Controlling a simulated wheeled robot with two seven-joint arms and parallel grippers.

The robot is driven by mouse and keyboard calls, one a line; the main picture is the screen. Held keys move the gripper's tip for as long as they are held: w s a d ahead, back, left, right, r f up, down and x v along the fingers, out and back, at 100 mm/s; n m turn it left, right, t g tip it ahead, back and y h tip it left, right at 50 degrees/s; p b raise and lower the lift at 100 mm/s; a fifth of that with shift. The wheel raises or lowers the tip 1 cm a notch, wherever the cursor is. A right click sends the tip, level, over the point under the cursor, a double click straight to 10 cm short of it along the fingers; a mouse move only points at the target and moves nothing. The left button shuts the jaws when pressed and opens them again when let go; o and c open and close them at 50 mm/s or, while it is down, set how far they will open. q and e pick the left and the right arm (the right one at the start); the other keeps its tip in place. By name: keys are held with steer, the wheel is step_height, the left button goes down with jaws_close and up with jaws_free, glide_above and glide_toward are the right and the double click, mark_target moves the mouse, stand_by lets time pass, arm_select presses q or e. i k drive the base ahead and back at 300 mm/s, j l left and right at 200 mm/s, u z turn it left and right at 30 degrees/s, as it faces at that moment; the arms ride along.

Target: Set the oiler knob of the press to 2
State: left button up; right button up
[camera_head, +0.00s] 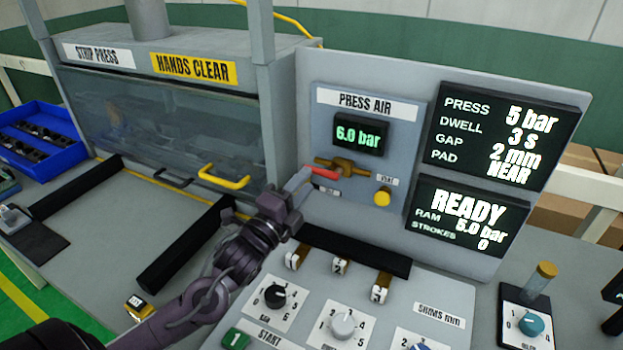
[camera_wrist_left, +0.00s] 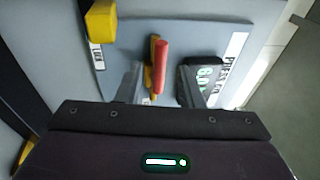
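The oiler knob (camera_head: 532,324) is a teal dial on a small white scale plate at the lower right in the head view. An oiler cup with an amber cap (camera_head: 547,269) stands just behind it. The printed numbers are small, and I cannot tell the knob's setting. My left gripper (camera_head: 303,183) is far up and left of the knob, at the press air panel (camera_head: 320,122). In the left wrist view its fingers (camera_wrist_left: 160,88) are apart, with the red valve lever (camera_wrist_left: 162,66) showing between them; contact cannot be told. My right gripper is not in view.
The front console carries a black knob (camera_head: 275,296), a grey knob (camera_head: 343,325) and a green start button (camera_head: 235,340). The press guard has a yellow handle (camera_head: 224,181). Display screens (camera_head: 468,218) stand behind the console. A blue bin (camera_head: 38,165) is at far left.

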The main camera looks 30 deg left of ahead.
mark_target(531, 325)
steer(key=k+j, duration=0.1)
steer(key=k, duration=1.4)
